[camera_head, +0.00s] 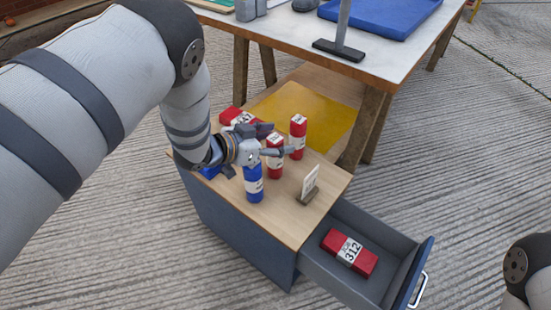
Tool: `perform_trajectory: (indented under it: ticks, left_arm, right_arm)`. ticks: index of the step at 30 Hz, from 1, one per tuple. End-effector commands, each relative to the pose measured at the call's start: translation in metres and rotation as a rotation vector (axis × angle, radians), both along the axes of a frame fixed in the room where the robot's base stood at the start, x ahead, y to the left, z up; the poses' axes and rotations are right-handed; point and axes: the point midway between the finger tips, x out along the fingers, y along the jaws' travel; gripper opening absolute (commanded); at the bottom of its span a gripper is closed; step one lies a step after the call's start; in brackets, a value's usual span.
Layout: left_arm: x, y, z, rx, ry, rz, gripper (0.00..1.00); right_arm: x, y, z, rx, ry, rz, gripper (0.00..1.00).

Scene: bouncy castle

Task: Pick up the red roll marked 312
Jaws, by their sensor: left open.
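The red roll marked 312 (349,252) lies on its side in the open drawer (338,213) of the cabinet, its white label facing up. My left gripper (283,140) is above the cabinet top (233,205), up and to the left of the drawer, among other rolls. It is open, with nothing visible held in it. It partly covers a standing red roll (275,168); whether it touches that roll is unclear. My right gripper is out of view; only part of my right arm shows at the lower right edge.
Another red roll (298,126) and a blue roll (254,190) stand on the cabinet. A red roll (230,114) lies behind my left wrist. A small card in a stand (309,184) is near the drawer side. A worktable (290,38) stands behind. Paved ground (450,170) is open at right.

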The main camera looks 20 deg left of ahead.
Motion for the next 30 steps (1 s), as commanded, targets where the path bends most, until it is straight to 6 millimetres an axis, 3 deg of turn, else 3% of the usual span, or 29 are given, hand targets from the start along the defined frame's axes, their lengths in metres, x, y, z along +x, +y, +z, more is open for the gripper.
perform_trajectory:
  ticks: [6,14,23,26,30]
  left_arm:
    - [0.001,0.0,0.0,0.0,0.0,0.001,0.57]
    - [0.001,0.0,0.0,0.0,0.0,0.001,0.0]
    - [0.001,0.0,0.002,0.001,-0.002,0.0,0.0]
    - [0.002,0.0,0.012,0.001,-0.004,0.001,0.0]
    - [0.001,0.0,0.039,0.001,-0.005,0.0,0.0]
  right_arm:
    - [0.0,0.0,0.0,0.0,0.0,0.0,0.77]
    - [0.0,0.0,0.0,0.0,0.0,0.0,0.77]
    - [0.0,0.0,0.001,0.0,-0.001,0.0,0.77]
    - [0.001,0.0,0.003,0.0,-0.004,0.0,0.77]
    - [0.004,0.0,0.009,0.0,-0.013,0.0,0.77]
